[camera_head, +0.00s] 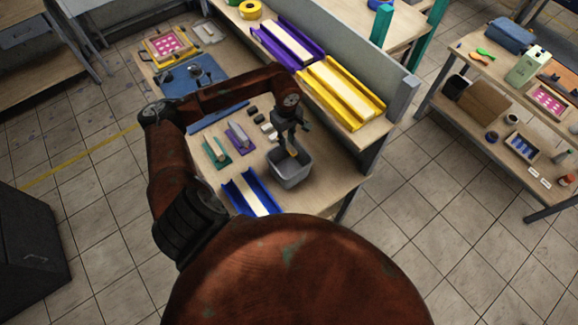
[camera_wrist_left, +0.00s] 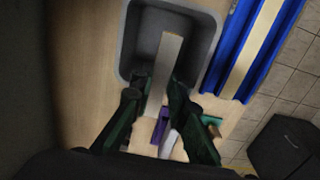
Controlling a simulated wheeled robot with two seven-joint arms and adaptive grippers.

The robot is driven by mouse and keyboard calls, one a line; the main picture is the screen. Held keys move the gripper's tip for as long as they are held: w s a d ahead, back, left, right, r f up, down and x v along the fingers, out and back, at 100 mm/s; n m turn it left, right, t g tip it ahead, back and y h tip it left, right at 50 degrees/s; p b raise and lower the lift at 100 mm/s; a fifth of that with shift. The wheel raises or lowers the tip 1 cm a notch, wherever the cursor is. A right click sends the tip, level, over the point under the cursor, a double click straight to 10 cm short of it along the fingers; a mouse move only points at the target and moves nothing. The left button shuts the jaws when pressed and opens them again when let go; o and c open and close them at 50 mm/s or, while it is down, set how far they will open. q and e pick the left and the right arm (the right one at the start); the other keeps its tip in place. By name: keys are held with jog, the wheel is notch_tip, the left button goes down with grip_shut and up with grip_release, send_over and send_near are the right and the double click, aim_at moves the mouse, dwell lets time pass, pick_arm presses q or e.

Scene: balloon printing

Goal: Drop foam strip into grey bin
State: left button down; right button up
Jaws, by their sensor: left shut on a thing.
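The grey bin (camera_head: 289,178) stands open on the front right of the wooden workbench. My left gripper (camera_head: 291,150) points down over the bin's opening. In the left wrist view the fingers of my left gripper (camera_wrist_left: 158,88) are shut on a pale foam strip (camera_wrist_left: 167,60). The strip's far end lies over the grey bin (camera_wrist_left: 132,22) in that view, and its near end extends back between the fingers. I cannot tell how far the strip is above the bin floor. My right gripper is not in view.
A blue channel (camera_head: 232,189) with a cream insert lies left of the bin. Green (camera_head: 212,163) and purple (camera_head: 237,138) holders and several small blocks lie behind it. Yellow (camera_head: 325,97) and purple (camera_head: 268,44) channels sit on the raised shelf at the back right.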

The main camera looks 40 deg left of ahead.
pick_arm(q)
jog(key=shift+s, duration=0.25)
jog(key=c, duration=2.2)
grip_release()
jog(key=shift+w+f, duration=0.1)
jog(key=shift+w, duration=0.25)
jog(key=o, duration=0.4)
jog(key=shift+s, duration=0.25)
jog(key=shift+w, duration=0.15)
notch_tip(320, 180, up, 12)
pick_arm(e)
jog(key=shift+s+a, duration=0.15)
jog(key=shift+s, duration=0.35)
